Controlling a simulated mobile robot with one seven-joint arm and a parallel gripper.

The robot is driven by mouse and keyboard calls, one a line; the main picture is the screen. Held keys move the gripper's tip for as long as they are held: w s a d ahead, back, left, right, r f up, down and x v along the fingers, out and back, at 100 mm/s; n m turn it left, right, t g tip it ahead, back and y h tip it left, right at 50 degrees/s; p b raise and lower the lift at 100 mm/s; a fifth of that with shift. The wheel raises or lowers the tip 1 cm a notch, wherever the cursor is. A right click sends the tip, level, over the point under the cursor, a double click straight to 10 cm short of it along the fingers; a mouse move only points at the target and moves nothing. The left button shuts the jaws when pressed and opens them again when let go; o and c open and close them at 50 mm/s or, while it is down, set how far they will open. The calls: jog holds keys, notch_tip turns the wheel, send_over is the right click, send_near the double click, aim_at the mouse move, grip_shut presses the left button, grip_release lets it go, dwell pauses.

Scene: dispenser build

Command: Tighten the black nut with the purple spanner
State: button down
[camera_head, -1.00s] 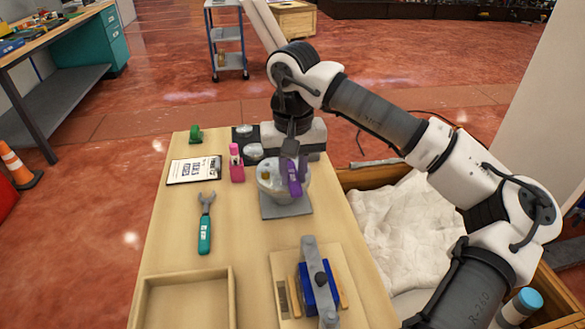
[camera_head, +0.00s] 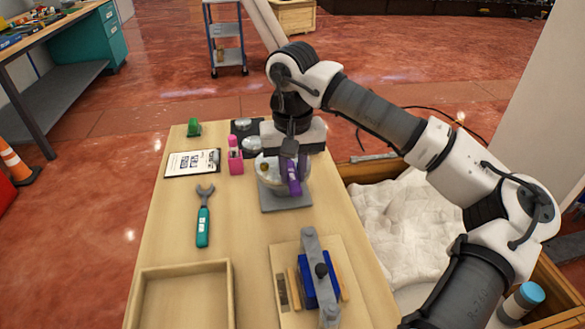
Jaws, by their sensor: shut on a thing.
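The purple spanner (camera_head: 293,178) is upright at the front of a pale, rounded dispenser body (camera_head: 268,172), which stands on a grey plate (camera_head: 286,203). My gripper (camera_head: 289,149) is at the spanner's upper end and is shut on it. The spanner hides part of the dispenser's right side. I cannot make out the black nut or whether the spanner's jaw is around it.
A teal spanner (camera_head: 203,218) lies left of the plate. A blue clamp fixture (camera_head: 318,285) and an empty wooden tray (camera_head: 143,302) are at the near end. A pink bottle (camera_head: 235,158), a printed card (camera_head: 192,163) and a green item (camera_head: 193,127) are further back.

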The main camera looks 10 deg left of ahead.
jog(key=shift+f+b, duration=0.45)
jog(key=shift+f, duration=0.15)
jog(key=shift+a, duration=0.1)
dwell(0.3)
jog(key=shift+s+a+m, duration=0.2)
jog(key=shift+a+m, duration=0.35)
jog(key=shift+m, duration=0.05)
jog(key=shift+s+a+m, duration=0.15)
jog(key=shift+a+m, duration=0.4)
jog(key=shift+m, duration=0.05)
jog(key=shift+a, duration=0.1)
jog(key=shift+s+a+m+b, duration=0.1)
jog(key=shift+a+m+b, duration=0.25)
jog(key=shift+a+m, duration=0.8)
jog(key=shift+d, duration=0.1)
jog(key=shift+d+n, duration=0.45)
jog(key=shift+n, duration=0.1)
